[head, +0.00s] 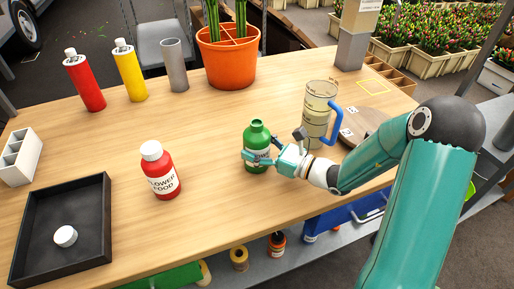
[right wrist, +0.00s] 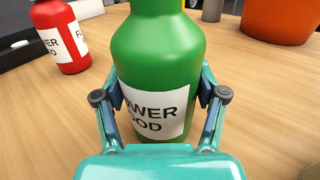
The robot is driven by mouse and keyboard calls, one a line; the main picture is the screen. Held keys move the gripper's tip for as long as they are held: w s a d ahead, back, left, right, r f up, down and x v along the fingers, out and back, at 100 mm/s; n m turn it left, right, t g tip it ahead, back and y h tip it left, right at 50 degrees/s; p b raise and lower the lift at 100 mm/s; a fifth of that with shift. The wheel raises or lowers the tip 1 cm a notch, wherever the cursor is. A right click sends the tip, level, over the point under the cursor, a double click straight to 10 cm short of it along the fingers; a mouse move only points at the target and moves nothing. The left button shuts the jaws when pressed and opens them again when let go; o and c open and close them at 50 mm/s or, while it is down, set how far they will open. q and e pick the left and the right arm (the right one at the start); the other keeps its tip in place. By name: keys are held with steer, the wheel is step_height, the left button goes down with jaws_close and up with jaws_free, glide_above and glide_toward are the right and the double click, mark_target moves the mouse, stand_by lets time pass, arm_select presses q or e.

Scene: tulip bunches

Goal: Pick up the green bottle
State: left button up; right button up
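My left gripper is not in view.
A red flower food bottle (head: 160,171) stands left of the green one. A measuring jug (head: 318,112) with a blue handle stands close behind my right gripper. A black tray (head: 90,243) holds a white cap (head: 65,236). An orange pot (head: 226,62) stands at the back.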

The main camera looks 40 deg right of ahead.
steer(key=c, duration=0.5)
steer(key=shift+o, duration=0.2)
steer(key=shift+r, duration=0.1)
step_height(320, 180, up, 20)
steer(key=p, duration=0.3)
